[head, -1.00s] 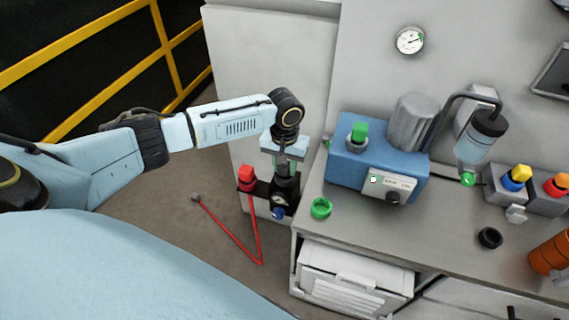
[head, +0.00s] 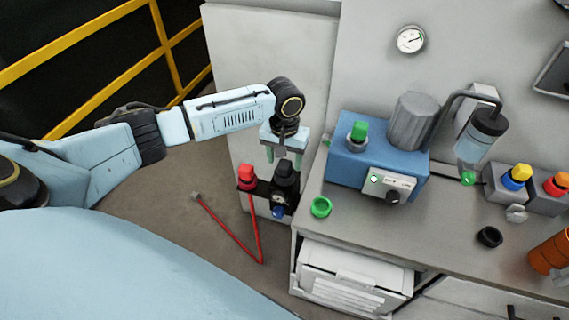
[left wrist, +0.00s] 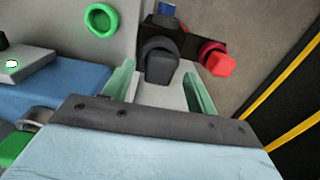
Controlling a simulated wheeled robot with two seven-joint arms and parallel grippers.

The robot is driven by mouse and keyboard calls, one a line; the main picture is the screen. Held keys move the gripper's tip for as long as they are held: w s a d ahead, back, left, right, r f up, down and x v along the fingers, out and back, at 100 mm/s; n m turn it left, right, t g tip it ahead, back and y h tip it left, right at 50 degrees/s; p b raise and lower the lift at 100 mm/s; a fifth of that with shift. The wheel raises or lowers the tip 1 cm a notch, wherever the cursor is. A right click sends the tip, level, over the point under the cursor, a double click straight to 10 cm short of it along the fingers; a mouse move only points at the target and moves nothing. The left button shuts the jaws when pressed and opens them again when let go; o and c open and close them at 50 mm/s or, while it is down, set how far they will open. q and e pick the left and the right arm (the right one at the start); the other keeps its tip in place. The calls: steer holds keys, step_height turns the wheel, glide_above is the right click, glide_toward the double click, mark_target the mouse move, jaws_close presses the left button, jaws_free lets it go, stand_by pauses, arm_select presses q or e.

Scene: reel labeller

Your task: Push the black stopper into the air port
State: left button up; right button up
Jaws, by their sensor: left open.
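The black stopper (head: 285,171) sits upright on top of the dark air unit (head: 279,192) on the side of the bench. It also shows in the left wrist view (left wrist: 160,64), with a dark collar around its base. How deep it sits in the air port I cannot tell, as the port's mouth is hidden under it. My left gripper (head: 284,154) is open just above the stopper, with its pale green fingers apart and nothing between them in the head view. My right gripper is in neither view.
A red cap (head: 247,176) stands close left of the stopper, with a red hose (head: 240,240) hanging below. A green ring (head: 321,207) lies on the bench edge. A blue machine (head: 375,160) with a green cap stands to the right.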

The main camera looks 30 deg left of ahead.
arm_select(q)
step_height(320, 180, up, 11)
steer(key=shift+f, duration=0.1)
stand_by(0.6)
